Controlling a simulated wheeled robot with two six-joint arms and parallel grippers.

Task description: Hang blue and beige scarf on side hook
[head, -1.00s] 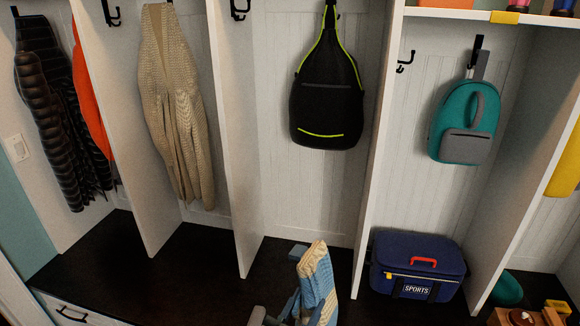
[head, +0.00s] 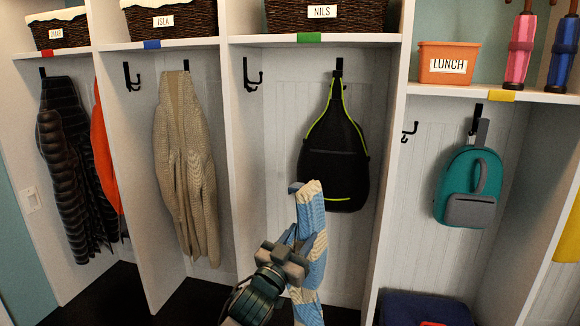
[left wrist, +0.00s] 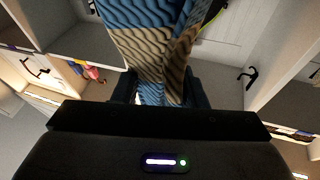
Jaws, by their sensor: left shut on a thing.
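My left gripper (head: 295,248) is shut on the blue and beige scarf (head: 313,222). The scarf hangs in front of the cubby with the black backpack, its top just below and left of the backpack. In the left wrist view the scarf (left wrist: 155,45) fills the upper middle, between the dark fingers. Black side hooks show on the dividers: one in the backpack's cubby (head: 252,76), one in the cardigan's cubby (head: 132,77) and one in the teal bag's cubby (head: 409,132). These hooks are bare. The scarf is apart from them. My right gripper is out of view.
The black backpack (head: 334,160), beige cardigan (head: 182,155), dark puffer jacket (head: 70,170) and teal bag (head: 468,185) hang in separate cubbies. White dividers (head: 228,170) stand between them. Baskets (head: 325,16) and an orange lunch bin (head: 447,62) sit on the shelf above.

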